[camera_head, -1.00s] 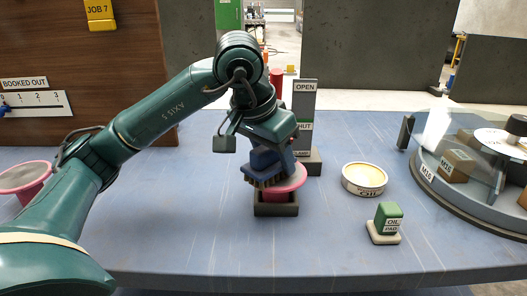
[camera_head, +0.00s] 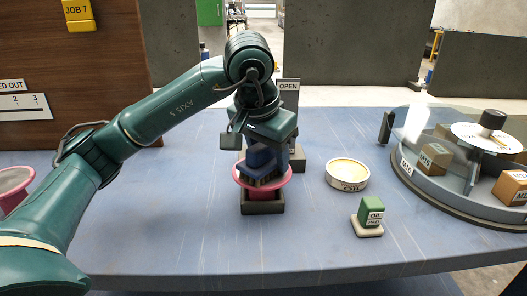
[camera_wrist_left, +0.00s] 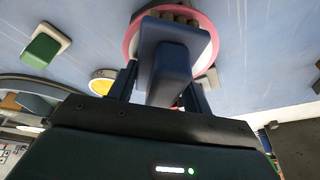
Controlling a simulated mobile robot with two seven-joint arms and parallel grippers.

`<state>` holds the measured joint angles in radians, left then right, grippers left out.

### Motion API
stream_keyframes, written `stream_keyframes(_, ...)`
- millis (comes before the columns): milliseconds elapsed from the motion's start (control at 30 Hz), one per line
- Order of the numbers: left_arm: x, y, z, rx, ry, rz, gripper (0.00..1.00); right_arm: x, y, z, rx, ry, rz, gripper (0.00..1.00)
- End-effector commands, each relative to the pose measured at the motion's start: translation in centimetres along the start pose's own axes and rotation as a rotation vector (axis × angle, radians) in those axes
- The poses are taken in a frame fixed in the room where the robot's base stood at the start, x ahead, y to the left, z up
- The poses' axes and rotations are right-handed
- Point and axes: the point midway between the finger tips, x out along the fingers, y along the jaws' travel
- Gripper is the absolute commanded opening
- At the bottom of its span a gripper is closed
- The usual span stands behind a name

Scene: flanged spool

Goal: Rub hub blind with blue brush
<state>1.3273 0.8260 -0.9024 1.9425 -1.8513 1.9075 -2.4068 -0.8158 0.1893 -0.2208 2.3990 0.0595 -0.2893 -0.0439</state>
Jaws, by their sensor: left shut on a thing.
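A pink flanged spool (camera_head: 284,182) sits upright in a dark square holder (camera_head: 263,207) near the middle of the table. My left gripper (camera_head: 262,150) is above it, shut on the blue brush (camera_head: 258,163). The brush's brown bristles point down over the inside of the spool's top flange; whether they touch the hub face I cannot tell. In the left wrist view the blue brush (camera_wrist_left: 171,65) stands between the two fingers and covers most of the pink flange (camera_wrist_left: 131,40). My right gripper is not in view.
A round oil tin (camera_head: 347,175) and a green oil pad (camera_head: 371,213) lie to the right. A sign post marked OPEN (camera_head: 289,88) stands behind the spool. A round carousel (camera_head: 440,185) with labelled blocks is at the far right. A second pink spool (camera_head: 12,185) is at the left edge.

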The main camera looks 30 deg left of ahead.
Motion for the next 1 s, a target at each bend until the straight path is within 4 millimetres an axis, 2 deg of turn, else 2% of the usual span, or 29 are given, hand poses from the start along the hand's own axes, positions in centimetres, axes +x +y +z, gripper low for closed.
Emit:
stream_keyframes(33, 0.0, 1.7, -1.4, 0.022, 0.084, 0.076, 0.20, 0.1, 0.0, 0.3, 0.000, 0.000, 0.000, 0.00)
stream_keyframes(1000, -1.4, -2.9, 3.2, 0.014, 0.081, 0.074, 0.20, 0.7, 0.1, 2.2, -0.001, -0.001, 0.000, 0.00)
